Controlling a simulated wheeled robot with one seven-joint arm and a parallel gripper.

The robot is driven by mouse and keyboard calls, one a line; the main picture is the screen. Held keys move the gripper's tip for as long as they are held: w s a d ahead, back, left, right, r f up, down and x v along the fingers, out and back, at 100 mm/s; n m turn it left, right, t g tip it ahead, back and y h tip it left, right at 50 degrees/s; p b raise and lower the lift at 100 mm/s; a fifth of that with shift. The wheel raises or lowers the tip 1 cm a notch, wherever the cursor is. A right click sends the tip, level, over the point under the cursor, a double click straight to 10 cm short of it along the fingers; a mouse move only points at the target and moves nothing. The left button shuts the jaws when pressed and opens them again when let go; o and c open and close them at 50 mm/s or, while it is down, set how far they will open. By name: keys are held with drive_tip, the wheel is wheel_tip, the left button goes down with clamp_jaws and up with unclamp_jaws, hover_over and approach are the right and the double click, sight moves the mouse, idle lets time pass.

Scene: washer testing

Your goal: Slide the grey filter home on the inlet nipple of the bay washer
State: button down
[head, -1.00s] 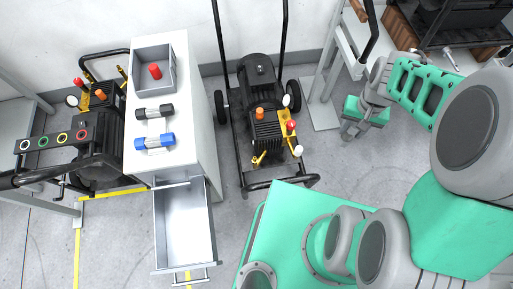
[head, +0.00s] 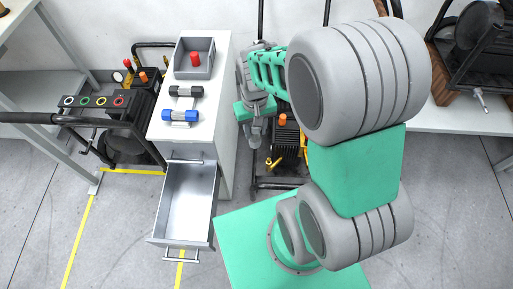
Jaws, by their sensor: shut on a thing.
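My gripper (head: 254,140) points down over the back of the right washer, just right of the cabinet. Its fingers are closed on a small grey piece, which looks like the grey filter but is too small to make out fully. The right washer (head: 283,150), black with an orange knob, is largely hidden behind my arm. Another black washer (head: 130,110) stands left of the cabinet. The frames do not settle which is the bay washer. No inlet nipple can be made out with certainty. A dark filter (head: 186,91) and a blue filter (head: 180,116) lie on the cabinet top, with a gap between them.
The white cabinet (head: 216,95) has its drawer (head: 188,200) pulled out, empty. A grey bin (head: 208,66) with a red piece (head: 195,59) stands on top. A panel with coloured rings (head: 95,101) fronts the left washer. Yellow tape (head: 80,230) marks clear floor at lower left.

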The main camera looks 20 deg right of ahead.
drive_tip(key=w+d+f+b, duration=0.2)
drive_tip(key=d+f+b, duration=0.1)
drive_tip(key=f+b, duration=0.5)
drive_tip(key=w+d+f+m+b, duration=0.1)
drive_tip(key=w+d+f+b, duration=0.1)
drive_tip(key=f+b, duration=0.6)
drive_tip(key=w+d+f+m+b, duration=0.1)
drive_tip(key=d+f+b, duration=0.3)
drive_tip(key=f+b, duration=0.4)
drive_tip(key=w+b, duration=0.1)
drive_tip(key=b, duration=0.3)
drive_tip(key=shift+w+f, duration=0.25)
drive_tip(key=shift+w, duration=0.15)
wheel_tip(320, 180, down, 3)
drive_tip(key=b, duration=0.2)
drive_tip(key=shift+s+b, duration=0.1)
drive_tip(key=shift+b, duration=0.25)
drive_tip(key=shift+f, duration=0.1)
